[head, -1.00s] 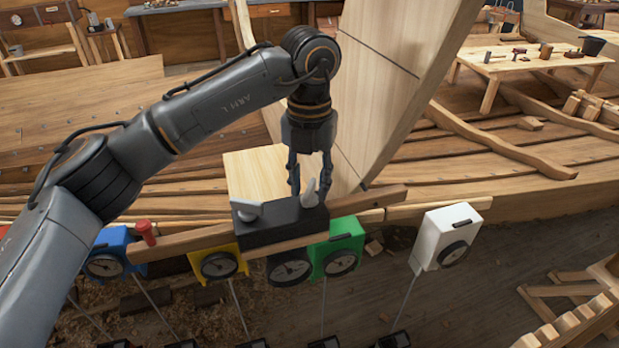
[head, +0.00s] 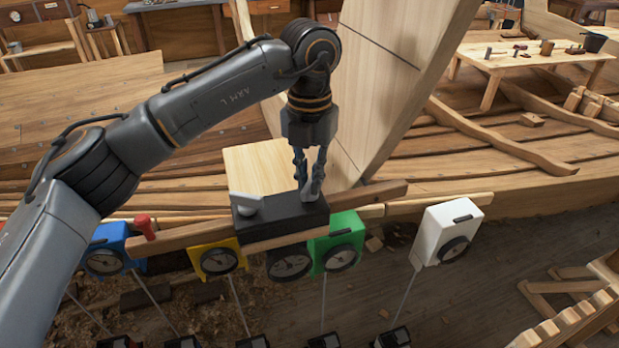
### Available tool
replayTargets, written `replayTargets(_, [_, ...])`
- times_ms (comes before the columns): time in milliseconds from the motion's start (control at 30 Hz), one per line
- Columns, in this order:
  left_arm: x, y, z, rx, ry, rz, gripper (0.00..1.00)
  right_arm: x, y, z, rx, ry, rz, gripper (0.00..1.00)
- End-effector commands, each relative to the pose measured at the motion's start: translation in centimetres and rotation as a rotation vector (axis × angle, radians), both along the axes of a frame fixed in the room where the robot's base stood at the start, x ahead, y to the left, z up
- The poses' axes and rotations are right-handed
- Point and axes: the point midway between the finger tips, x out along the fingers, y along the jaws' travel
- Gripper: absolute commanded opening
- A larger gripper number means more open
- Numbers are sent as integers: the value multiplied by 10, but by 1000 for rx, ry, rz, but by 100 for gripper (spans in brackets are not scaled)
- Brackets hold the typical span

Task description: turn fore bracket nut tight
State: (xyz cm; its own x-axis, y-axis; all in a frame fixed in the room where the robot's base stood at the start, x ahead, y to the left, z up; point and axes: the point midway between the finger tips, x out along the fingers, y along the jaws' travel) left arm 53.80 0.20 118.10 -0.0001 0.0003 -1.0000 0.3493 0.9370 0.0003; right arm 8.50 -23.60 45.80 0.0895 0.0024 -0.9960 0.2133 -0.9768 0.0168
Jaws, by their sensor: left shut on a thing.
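A black bracket block (head: 283,222) sits on a wooden rail in front of the hull, carrying two grey nuts with handle-like wings. The left one (head: 245,204) stands free. My left gripper (head: 309,192) points down at the right end of the block, its fingers close together and shut on the right grey nut (head: 308,199). The fingers hide most of that nut, and only a bit of grey shows between and below them. Which nut is the fore one cannot be told from labels. My right gripper is not in view.
Dial boxes on stands line the rail: blue (head: 106,243), yellow (head: 207,252), black (head: 290,262), green (head: 347,231) and white (head: 448,221). A red-topped peg (head: 144,223) stands at the rail's left end. A tall wooden post (head: 400,70) rises close behind my gripper.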

Motion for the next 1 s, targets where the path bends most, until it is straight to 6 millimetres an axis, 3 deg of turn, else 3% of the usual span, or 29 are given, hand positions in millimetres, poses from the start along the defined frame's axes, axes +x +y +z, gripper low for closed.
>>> replayTargets(600, [1, 0, 0, 0, -3, -484, 0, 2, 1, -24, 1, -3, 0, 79])
replayTargets(1000, [1, 0, 1, -1, -3, -659, 0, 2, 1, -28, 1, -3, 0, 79])
